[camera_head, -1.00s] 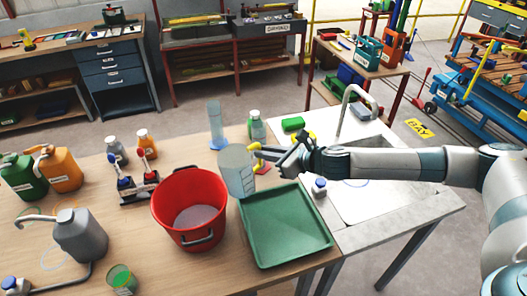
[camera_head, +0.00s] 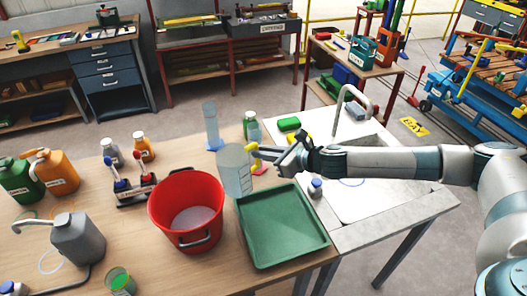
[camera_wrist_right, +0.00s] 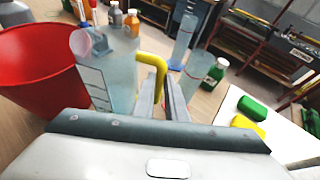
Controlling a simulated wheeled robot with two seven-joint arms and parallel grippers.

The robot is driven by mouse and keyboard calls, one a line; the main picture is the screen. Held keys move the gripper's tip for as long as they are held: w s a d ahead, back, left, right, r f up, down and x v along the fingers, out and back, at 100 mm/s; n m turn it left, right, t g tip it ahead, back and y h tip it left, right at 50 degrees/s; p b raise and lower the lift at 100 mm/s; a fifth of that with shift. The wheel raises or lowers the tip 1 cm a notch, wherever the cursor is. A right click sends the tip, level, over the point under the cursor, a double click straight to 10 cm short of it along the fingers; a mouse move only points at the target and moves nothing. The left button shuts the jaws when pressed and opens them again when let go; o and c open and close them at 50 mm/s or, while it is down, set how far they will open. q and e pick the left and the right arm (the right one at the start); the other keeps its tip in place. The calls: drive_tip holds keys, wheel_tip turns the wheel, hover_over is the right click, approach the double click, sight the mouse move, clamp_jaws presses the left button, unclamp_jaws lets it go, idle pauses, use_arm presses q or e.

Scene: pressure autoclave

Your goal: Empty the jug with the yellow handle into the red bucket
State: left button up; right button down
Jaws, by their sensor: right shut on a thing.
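The clear jug (camera_head: 235,171) with the yellow handle (camera_head: 254,155) is held close to upright, just right of the red bucket's rim in the head view. My right gripper (camera_head: 272,155) is shut on the yellow handle. The jug (camera_wrist_right: 106,78) and handle (camera_wrist_right: 152,62) also show in the right wrist view, with the jaws (camera_wrist_right: 172,95) at the handle. The red bucket (camera_head: 186,222) stands on the wooden table with pale contents at its bottom. It is at the left of the wrist view (camera_wrist_right: 35,65). My left gripper is not in view.
A green tray (camera_head: 282,228) lies right of the bucket. A rack of blue and red handled tools (camera_head: 133,190) and a grey can (camera_head: 77,238) are left of the bucket.

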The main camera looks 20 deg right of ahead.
drive_tip(key=shift+r+p, duration=1.05)
drive_tip(key=shift+p, duration=0.05)
